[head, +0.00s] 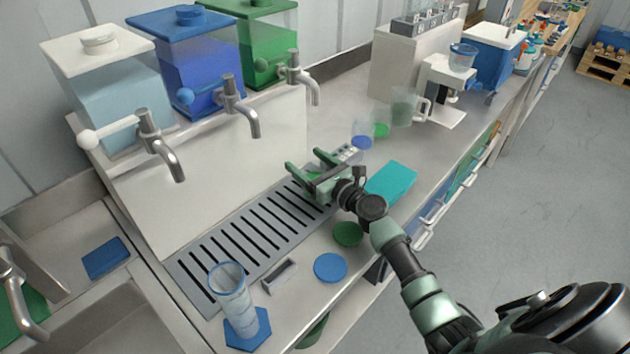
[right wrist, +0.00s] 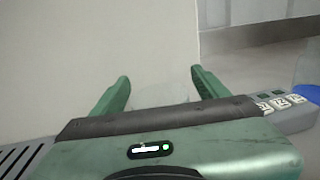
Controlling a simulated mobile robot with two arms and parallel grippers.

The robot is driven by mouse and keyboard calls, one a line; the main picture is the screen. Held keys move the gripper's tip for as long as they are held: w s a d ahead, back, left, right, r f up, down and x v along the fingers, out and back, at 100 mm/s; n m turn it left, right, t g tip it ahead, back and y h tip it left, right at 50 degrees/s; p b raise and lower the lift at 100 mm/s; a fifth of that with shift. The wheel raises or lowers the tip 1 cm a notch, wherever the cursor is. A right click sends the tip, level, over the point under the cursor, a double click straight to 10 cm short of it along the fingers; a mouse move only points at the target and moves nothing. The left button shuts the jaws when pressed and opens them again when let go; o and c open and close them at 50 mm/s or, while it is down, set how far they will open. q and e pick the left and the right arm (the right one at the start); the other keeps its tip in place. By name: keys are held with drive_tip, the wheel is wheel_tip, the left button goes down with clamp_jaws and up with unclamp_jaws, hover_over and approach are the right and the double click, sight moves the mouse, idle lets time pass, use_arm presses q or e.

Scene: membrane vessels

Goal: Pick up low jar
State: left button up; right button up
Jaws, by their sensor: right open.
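My right gripper (head: 305,161) is open above the back end of the slotted drain grate (head: 250,235), its fingers pointing toward the white dispenser stand (head: 215,185). In the right wrist view its two green fingers (right wrist: 160,78) are apart, with the pale stand face behind them. A faint clear shape shows between them, too indistinct to name. No jar is plainly seen in the grip. A small clear vessel with a blue base (head: 362,133) stands on the counter beyond the gripper; I cannot tell if it is the low jar. My left gripper is out of view.
Metal taps (head: 240,108) overhang the grate. A tall clear cylinder (head: 232,290) stands at the near end. A blue disc (head: 330,267), a green disc (head: 347,234) and a teal block (head: 391,181) lie along the front edge. A clear jug (head: 403,106) stands farther back.

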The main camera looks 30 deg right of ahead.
drive_tip(key=c, duration=1.5)
drive_tip(key=shift+r, duration=0.1)
clamp_jaws()
